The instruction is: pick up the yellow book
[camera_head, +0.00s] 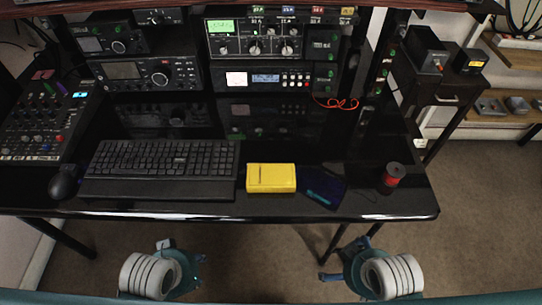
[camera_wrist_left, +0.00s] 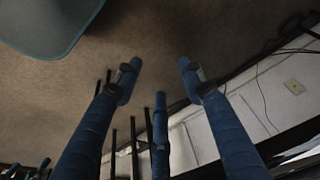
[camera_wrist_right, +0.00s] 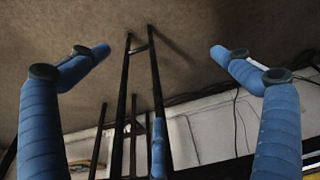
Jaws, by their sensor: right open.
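The yellow book (camera_head: 271,178) lies flat near the front edge of the black desk, right of the keyboard. It is fully visible in the head view and in neither wrist view. My left gripper (camera_head: 181,264) is below and in front of the desk edge, left of the book. Its blue fingers (camera_wrist_left: 158,78) are spread and empty in the left wrist view. My right gripper (camera_head: 345,268) is also in front of the desk edge, right of the book. Its fingers (camera_wrist_right: 158,60) are wide apart and empty in the right wrist view. Neither gripper touches the book.
A dark flat device (camera_head: 322,187) lies close to the book's right side. A black keyboard (camera_head: 160,169) is on its left, and a red spool (camera_head: 393,173) stands further right. Radio equipment (camera_head: 254,40) fills the back. The desk's front edge (camera_head: 300,218) lies between grippers and book.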

